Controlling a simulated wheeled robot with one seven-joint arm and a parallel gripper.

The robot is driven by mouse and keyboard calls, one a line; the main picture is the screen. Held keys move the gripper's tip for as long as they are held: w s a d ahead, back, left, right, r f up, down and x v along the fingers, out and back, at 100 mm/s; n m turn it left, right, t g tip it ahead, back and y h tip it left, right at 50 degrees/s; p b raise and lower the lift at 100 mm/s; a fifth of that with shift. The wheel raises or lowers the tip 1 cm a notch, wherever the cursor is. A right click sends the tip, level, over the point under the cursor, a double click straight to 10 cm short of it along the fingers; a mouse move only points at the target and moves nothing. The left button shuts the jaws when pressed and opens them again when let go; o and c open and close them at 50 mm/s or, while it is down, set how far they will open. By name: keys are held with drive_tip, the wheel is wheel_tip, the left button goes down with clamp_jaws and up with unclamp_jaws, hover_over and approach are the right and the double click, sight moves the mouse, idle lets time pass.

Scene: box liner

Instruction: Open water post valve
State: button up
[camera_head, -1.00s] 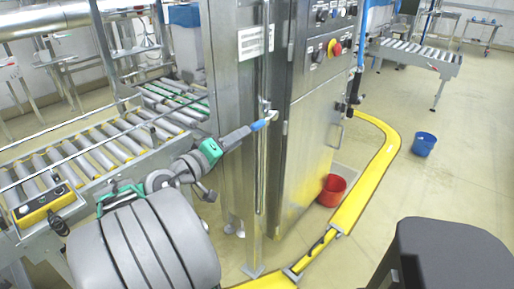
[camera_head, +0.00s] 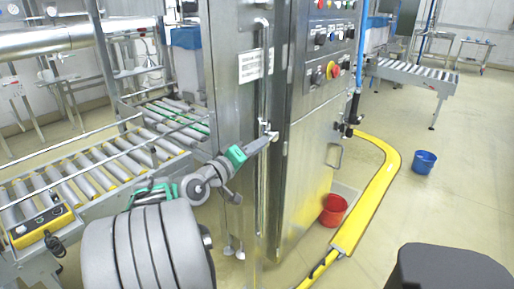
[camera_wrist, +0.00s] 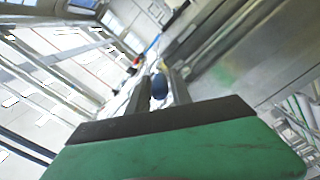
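My gripper (camera_head: 266,141) is at the front edge of the tall steel cabinet, at a small metal fitting (camera_head: 272,133) beside the vertical pipe (camera_head: 262,75).
The steel cabinet (camera_head: 312,150) with buttons and a red-yellow switch stands right of my gripper. A roller conveyor (camera_head: 85,175) is on the left. A yellow floor channel (camera_head: 365,200), a red bucket (camera_head: 333,210) and a blue bucket (camera_head: 424,162) are on the right. Open floor lies beyond.

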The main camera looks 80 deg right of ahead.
clamp_jaws()
idle(1.0)
